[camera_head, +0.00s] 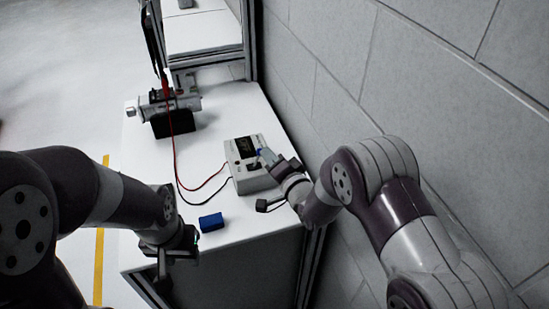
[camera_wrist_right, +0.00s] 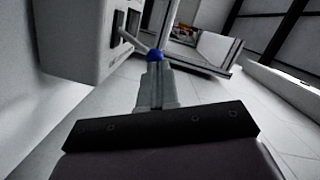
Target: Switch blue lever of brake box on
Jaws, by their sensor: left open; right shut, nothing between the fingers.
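The brake box (camera_head: 243,153) is a pale box with a dark display, standing on the white table towards its right side. It also shows at the upper left of the right wrist view (camera_wrist_right: 75,40). The blue lever (camera_wrist_right: 155,55) has a round blue knob on a thin pale stem rising from a slot in the box face. My right gripper (camera_head: 264,156) is shut and empty, its tips at the blue knob; whether they touch it I cannot tell. My left gripper (camera_head: 178,243) is open and empty at the table's near left edge, away from the box.
A blue block (camera_head: 211,222) lies near the table's front edge. Red and black cables run from the box to a motor-like device (camera_head: 172,103) on a black mount at the back left. A grey wall (camera_head: 335,60) stands close on the right.

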